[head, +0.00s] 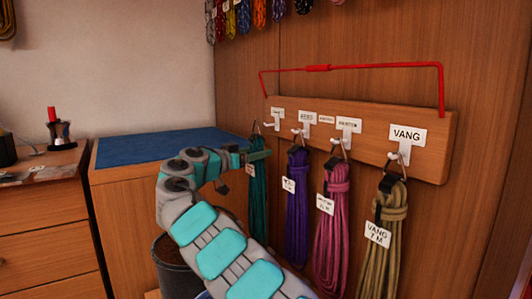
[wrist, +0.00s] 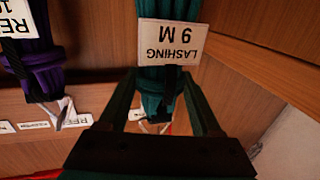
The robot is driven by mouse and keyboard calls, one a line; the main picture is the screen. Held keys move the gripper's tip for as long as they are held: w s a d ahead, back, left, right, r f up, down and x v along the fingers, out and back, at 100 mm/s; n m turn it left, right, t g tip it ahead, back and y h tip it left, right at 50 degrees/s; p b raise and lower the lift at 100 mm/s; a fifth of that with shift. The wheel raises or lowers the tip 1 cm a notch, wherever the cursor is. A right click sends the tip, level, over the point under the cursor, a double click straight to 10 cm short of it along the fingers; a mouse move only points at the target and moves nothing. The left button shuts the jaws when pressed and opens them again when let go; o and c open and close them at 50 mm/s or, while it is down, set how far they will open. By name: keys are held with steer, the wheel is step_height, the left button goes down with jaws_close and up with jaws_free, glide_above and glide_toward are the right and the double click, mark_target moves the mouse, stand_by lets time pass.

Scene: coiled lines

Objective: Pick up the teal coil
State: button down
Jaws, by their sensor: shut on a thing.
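The teal coil (head: 258,205) hangs upright at the left end of the wooden hook board (head: 375,125). Its loop is close to the leftmost hook (head: 270,125); I cannot tell whether it still bears on it. My gripper (head: 256,156) is shut on the coil's upper part. In the wrist view, which is upside down, the teal coil (wrist: 165,15) runs between the two fingers of my gripper (wrist: 160,90). Its white tag reads "LASHING 9 M" (wrist: 170,42). My gripper hides part of the coil's top.
A purple coil (head: 297,205) hangs just right of the teal one, then a pink coil (head: 333,220) and an olive coil (head: 388,245). A red bar (head: 350,67) spans above the board. A blue-topped cabinet (head: 150,145) stands left, a dark bucket (head: 172,268) below.

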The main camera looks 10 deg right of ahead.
steer(key=s+a, duration=0.3)
steer(key=a, duration=0.5)
step_height(320, 180, up, 14)
steer(key=p, duration=0.6)
steer(key=shift+d, duration=0.2)
stand_by(0.5)
